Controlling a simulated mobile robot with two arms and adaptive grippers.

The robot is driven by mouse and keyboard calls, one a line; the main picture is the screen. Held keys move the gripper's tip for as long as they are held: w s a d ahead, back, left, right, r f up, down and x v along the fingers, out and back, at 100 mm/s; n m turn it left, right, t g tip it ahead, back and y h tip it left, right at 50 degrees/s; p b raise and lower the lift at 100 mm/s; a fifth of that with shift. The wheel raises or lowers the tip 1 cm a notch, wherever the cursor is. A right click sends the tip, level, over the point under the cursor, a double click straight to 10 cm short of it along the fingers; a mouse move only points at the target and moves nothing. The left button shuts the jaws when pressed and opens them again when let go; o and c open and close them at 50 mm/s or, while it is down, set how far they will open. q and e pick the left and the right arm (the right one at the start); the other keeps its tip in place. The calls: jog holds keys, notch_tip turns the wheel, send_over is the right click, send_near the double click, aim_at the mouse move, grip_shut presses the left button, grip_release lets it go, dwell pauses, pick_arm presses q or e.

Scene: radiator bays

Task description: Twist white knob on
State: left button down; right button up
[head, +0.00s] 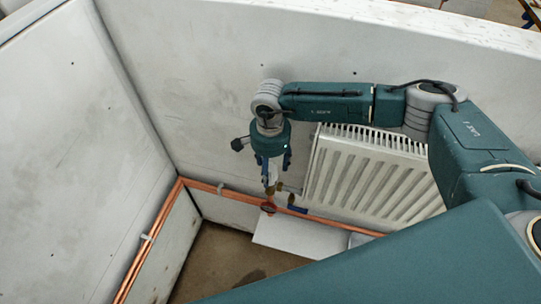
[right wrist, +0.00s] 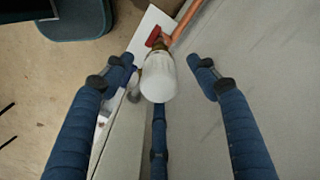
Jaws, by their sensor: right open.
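The white knob (right wrist: 158,80) is a rounded white cap on a brass fitting, in the middle of the right wrist view. My right gripper (right wrist: 160,68) is open, with blue padded fingers on both sides of the knob and visible gaps to it. Another blue finger shows below the knob. In the head view my right gripper (head: 273,165) points down at the left end of the radiator (head: 372,178). The knob is mostly hidden there between the fingers. My left gripper is not in view.
Copper pipes (head: 228,193) run low along the walls. A red handle (head: 268,208) and a blue handle (head: 298,209) sit below my right gripper. A white panel (head: 292,237) lies below the radiator. Pale walls close in the corner.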

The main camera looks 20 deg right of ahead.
jog(key=shift+f, duration=0.4)
jog(key=shift+c, duration=0.3)
jog(key=c, duration=1.3)
jog(key=shift+f, duration=0.1)
pick_arm(q)
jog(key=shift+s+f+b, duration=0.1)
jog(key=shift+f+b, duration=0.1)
jog(key=shift+b, duration=0.1)
pick_arm(e)
jog(key=shift+s, duration=0.1)
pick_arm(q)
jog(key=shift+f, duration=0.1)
pick_arm(e)
jog(key=shift+f, duration=0.1)
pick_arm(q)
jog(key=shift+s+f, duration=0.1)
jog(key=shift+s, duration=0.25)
pick_arm(e)
jog(key=shift+s, duration=0.15)
